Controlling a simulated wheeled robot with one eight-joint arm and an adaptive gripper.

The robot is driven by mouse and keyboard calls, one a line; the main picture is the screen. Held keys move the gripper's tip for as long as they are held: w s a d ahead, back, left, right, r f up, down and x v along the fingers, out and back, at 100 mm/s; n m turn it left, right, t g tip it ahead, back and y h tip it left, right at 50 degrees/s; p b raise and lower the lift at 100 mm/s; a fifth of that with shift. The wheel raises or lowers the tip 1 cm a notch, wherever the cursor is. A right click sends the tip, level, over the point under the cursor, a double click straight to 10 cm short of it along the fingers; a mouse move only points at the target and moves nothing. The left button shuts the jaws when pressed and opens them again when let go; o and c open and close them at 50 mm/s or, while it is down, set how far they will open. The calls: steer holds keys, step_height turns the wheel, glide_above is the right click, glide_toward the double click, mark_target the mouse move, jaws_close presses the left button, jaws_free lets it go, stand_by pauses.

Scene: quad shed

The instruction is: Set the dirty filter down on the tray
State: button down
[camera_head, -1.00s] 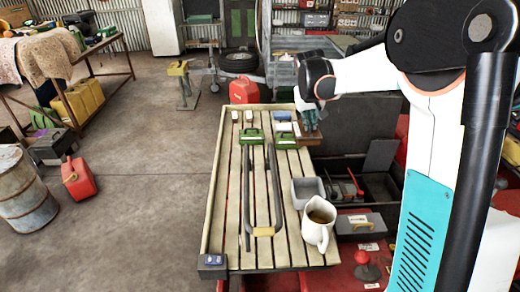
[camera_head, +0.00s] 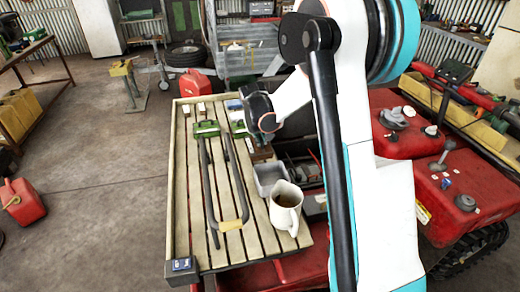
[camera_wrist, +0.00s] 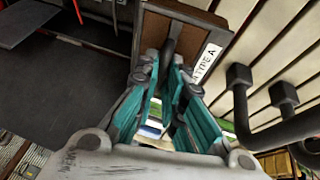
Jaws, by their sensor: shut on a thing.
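My gripper (camera_wrist: 168,72), with teal fingers, is shut on the dark stem of a brown, box-like filter in the wrist view. The filter (camera_wrist: 190,22) has a grey edge and a white label reading "TYPE A". In the head view the brown filter (camera_head: 262,154) shows just below my dark wrist, at the right edge of the slatted bench. My arm and wrist hide the fingers there. The small grey tray (camera_head: 270,180) stands a little nearer, on the bench's right side, and looks empty. I cannot tell whether the filter touches anything below.
A white jug (camera_head: 287,215) with brown liquid stands close to the tray. A bent black bar (camera_head: 209,195) lies along the slatted bench (camera_head: 183,200). A red quad (camera_head: 465,215) is at the right. The bench's left slats are clear.

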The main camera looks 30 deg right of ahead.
steer(key=shift+f+b, duration=0.55)
steer(key=shift+f, duration=1.7)
steer(key=c, duration=1.7)
jaws_free()
